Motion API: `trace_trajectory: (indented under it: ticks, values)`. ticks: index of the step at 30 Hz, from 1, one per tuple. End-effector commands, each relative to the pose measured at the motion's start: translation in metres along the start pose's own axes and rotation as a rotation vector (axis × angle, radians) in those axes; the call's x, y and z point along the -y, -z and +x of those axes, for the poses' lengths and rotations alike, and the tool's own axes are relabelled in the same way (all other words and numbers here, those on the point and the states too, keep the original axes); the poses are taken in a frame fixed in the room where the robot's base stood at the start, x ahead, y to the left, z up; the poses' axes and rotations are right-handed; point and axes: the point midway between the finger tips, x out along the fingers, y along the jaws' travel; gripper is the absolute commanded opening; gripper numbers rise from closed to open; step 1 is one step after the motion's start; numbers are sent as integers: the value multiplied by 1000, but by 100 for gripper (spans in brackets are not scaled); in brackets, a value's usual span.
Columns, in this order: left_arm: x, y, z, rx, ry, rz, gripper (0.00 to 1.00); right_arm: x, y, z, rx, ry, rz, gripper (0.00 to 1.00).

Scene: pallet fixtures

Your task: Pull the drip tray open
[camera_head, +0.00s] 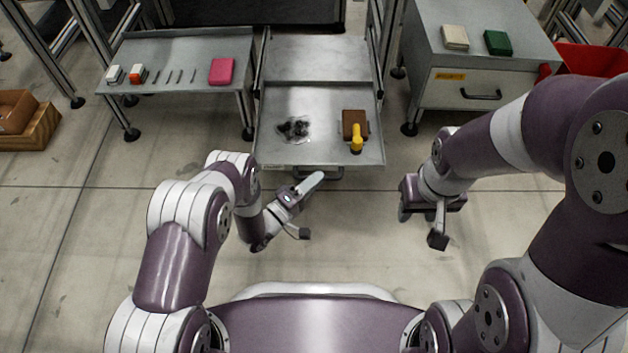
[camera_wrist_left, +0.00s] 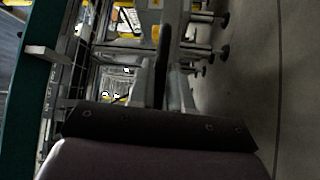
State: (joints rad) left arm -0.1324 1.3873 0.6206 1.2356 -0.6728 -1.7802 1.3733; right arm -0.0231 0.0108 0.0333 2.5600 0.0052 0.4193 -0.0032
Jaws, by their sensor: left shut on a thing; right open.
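The metal drip tray (camera_head: 285,150) is out from under a grey deck at the centre of the head view. It carries a dark, wet-looking cluster (camera_head: 294,128) on the left and a brown block with a yellow piece (camera_head: 356,136) on the right. Its dark handle (camera_head: 335,174) is on the front edge. My left gripper (camera_head: 316,180) is at the handle and shut on it; the fingers partly hide the handle. In the left wrist view the fingers (camera_wrist_left: 163,88) stand close together around a dark bar. My right gripper (camera_head: 424,222) is open and empty, right of the tray and apart from it.
A side table (camera_head: 150,50) with small parts and a pink block (camera_head: 221,71) stands left of the tray. A grey cabinet (camera_head: 490,65) with a drawer stands right. A red bin (camera_head: 590,60) is at far right. The floor before the tray is clear.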

Motion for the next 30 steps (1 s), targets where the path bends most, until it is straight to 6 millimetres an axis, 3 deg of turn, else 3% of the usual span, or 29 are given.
trace_trajectory:
  ticks: [7, 8, 9, 10, 20, 23, 30]
  values:
    - [1, 0, -1, -3, 3, -2, 0, 0, 0, 0, 0, 0, 0, 43]
    - [1, 0, -1, -3, 3, -2, 25, 0, 0, 0, 0, 0, 0, 43]
    - [1, 0, -1, -3, 3, -2, 38, 0, 0, 0, 0, 0, 0, 43]
    - [1, 0, -1, -2, 3, -2, 40, 0, 0, 0, 0, 0, 0, 43]
    - [-1, 1, -4, -2, 2, -1, 40, 0, 0, -3, 0, 0, 0, 43]
    - [-3, 2, -18, -4, 4, -2, 40, 0, 2, -13, 0, 0, 0, 43]
    - [-5, 2, -78, -8, 5, -4, 40, 0, 5, -40, 0, 0, 0, 43]
